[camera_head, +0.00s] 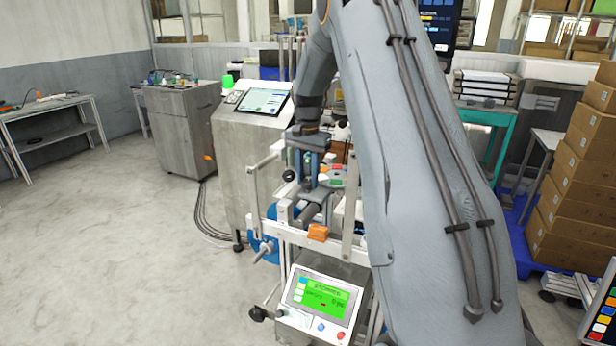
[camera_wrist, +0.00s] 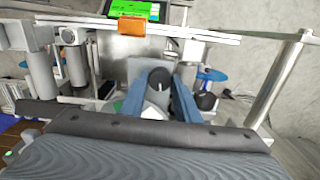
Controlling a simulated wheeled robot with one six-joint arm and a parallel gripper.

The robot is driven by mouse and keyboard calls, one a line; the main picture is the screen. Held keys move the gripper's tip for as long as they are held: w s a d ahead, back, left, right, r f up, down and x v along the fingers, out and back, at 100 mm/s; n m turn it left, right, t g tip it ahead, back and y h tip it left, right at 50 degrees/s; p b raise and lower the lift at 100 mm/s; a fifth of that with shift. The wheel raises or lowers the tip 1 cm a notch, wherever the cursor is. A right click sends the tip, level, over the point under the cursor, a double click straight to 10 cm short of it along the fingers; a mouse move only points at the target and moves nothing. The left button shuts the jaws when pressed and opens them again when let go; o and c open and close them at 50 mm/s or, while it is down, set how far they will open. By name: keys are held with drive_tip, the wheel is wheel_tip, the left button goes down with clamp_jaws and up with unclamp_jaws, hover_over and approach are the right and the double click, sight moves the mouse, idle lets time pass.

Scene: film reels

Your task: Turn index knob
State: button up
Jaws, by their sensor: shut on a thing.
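The index knob (camera_wrist: 160,76) is dark and round with a short white line on its top, seen in the wrist view. The two blue fingers of my gripper (camera_wrist: 159,92) stand on either side of it and are shut on it. In the head view my gripper (camera_head: 309,176) points down into the middle of the machine's frame, and the knob is hidden there by the gripper. The machine's panel (camera_head: 322,296) has a lit green screen; its small text is unreadable.
A black ball handle (camera_wrist: 205,100) is close to the right finger; it also shows in the head view (camera_head: 289,176). An orange block (camera_wrist: 132,26) sits on the white crossbar, with metal posts around. A grey console (camera_head: 250,140) stands behind. The floor at left is clear.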

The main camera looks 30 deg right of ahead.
sight(307, 182)
drive_tip(key=n, duration=0.4)
drive_tip(key=shift+p, duration=0.4)
drive_tip(key=n, duration=0.4)
drive_tip(key=n+p, duration=0.1)
drive_tip(key=n, duration=0.3)
drive_tip(key=shift+w, duration=0.1)
drive_tip(key=shift+n, duration=2.1)
drive_tip(key=o, duration=1)
drive_tip(key=shift+o, duration=0.2)
drive_tip(key=shift+r+b, duration=0.8)
drive_tip(key=shift+r, duration=3.15)
